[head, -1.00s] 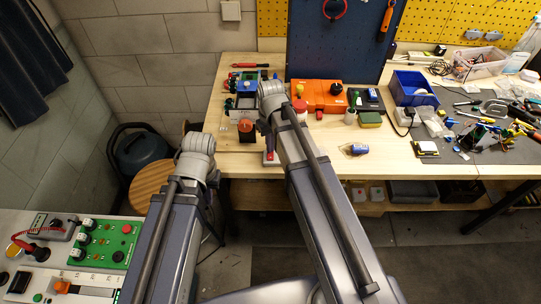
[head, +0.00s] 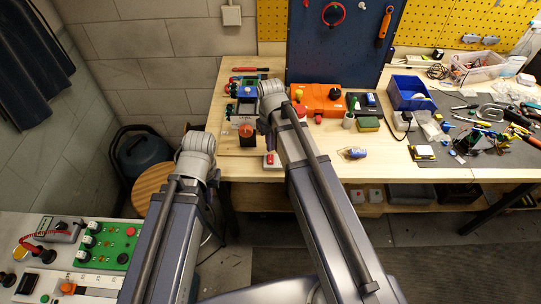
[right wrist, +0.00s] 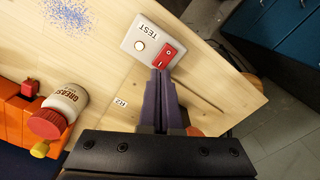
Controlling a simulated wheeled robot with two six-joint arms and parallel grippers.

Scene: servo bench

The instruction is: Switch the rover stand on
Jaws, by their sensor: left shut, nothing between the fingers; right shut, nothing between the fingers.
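A white switch box marked TEST (right wrist: 135,30), with a red rocker switch (right wrist: 168,54) and a pale round lamp (right wrist: 139,46), sits near the bench's front edge; in the head view the box (head: 271,163) is small. My right gripper (right wrist: 160,72) is shut and empty, its tips at the rocker's near end; I cannot tell whether they touch. A blue-topped apparatus with dark round parts (head: 246,92), perhaps the rover stand, is behind, partly hidden by my right arm. My left gripper (head: 212,180) is shut, away from the bench items, its fingertips mostly hidden.
An orange case (head: 322,98) and a grease jar (right wrist: 62,100) stand near the right gripper. A blue bin (head: 410,92) and loose tools are farther right. A green board (head: 115,245) lies at lower left.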

